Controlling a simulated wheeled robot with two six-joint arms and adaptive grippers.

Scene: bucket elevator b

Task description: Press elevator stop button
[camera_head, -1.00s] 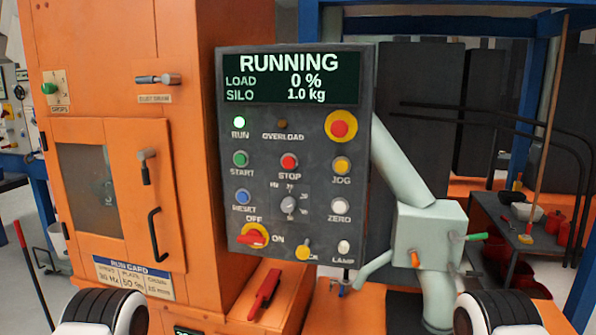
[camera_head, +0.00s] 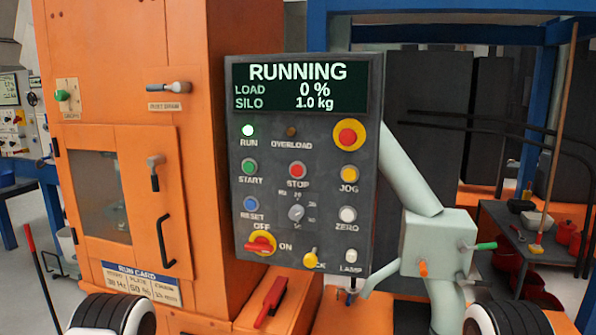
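The red stop button (camera_head: 297,170) sits in the middle of the dark control panel (camera_head: 325,130), above the STOP label. The green start button (camera_head: 250,167) is to its left and the yellow jog button (camera_head: 349,173) to its right. The display (camera_head: 299,87) reads RUNNING, load 0 %, silo 1.0 kg. A red emergency button (camera_head: 348,136) on a yellow ring is at the panel's upper right. Only black-and-white rounded parts of my two arms show at the bottom left and bottom right; neither gripper's fingers are visible.
The orange machine cabinet (camera_head: 185,110) with a windowed door stands left of the panel. A pale grey arm and junction box (camera_head: 436,245) are at the panel's right. A red lever (camera_head: 270,300) rises below the panel. A dark side table (camera_head: 520,235) is at the right.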

